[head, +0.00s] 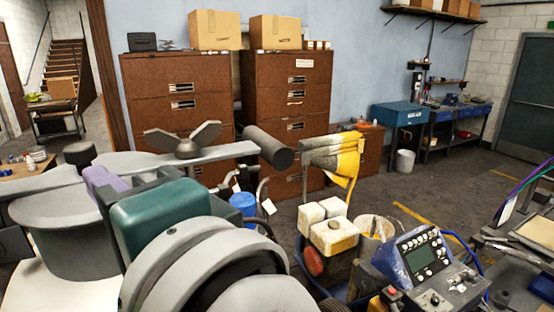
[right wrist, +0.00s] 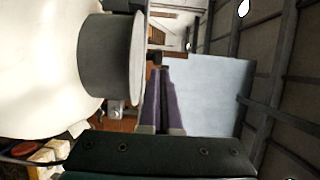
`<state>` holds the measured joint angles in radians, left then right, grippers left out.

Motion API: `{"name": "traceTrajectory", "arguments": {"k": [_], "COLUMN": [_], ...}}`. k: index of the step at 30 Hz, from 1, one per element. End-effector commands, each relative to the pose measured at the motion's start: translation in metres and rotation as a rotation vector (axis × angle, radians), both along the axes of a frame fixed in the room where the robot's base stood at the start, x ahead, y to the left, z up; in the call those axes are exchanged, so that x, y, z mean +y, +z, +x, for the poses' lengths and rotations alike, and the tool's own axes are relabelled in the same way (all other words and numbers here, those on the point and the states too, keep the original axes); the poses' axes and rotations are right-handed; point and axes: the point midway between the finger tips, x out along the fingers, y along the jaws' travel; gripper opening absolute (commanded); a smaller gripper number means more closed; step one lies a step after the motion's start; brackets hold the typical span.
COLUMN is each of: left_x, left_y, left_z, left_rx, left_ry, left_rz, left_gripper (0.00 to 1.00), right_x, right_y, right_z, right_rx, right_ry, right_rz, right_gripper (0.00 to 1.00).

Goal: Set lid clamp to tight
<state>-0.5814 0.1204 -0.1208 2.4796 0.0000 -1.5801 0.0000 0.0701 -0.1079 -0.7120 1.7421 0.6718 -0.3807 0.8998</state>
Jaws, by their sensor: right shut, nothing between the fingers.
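A grey two-winged knob (head: 187,147) sits on a long grey bar (head: 228,152) that runs across the head view. This looks like the lid clamp; its setting cannot be read. A dark cylindrical end (head: 268,147) is at the bar's right, and a short dark knob (head: 80,153) stands left of the wings. Below is a round grey pot (head: 55,235). My right gripper (head: 98,178), green with purple fingers, is below and left of the winged knob, apart from it. Its fingers (right wrist: 163,95) are shut and empty in the right wrist view, beside a grey cylinder (right wrist: 110,58). My left gripper is out of view.
A control panel (head: 418,256) and dirty white-topped yellow parts (head: 330,225) are at the lower right. Brown filing cabinets (head: 290,95) with cardboard boxes (head: 214,30) stand behind. Open floor (head: 410,190) lies at the right, before a blue bench (head: 398,114).

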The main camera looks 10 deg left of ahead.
Motion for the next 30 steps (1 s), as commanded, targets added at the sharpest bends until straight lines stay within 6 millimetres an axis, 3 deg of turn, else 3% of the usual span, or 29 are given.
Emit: {"name": "traceTrajectory", "arguments": {"k": [3,9,23,26,29,30], "left_x": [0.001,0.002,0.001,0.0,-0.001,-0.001], "left_y": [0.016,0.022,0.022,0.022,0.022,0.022], "left_z": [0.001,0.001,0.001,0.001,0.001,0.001], "left_rx": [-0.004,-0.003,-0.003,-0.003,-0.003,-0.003], "left_ry": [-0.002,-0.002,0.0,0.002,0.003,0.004], "left_rz": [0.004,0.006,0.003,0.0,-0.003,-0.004], "left_gripper": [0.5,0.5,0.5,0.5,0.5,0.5], "right_x": [0.004,0.008,0.006,-0.012,-0.056,-0.081], "right_y": [0.003,0.001,-0.003,-0.019,-0.056,-0.074], "right_z": [-0.024,-0.045,-0.048,-0.048,-0.05,-0.053], "right_rx": [0.004,0.001,-0.007,-0.04,-0.092,-0.107], "right_ry": [0.001,0.0,-0.002,-0.003,0.008,0.022], "right_rz": [-0.001,-0.001,-0.022,-0.147,-0.424,-0.564], "right_gripper": [0.0,0.0,0.0,0.0,0.0,0.0]}}
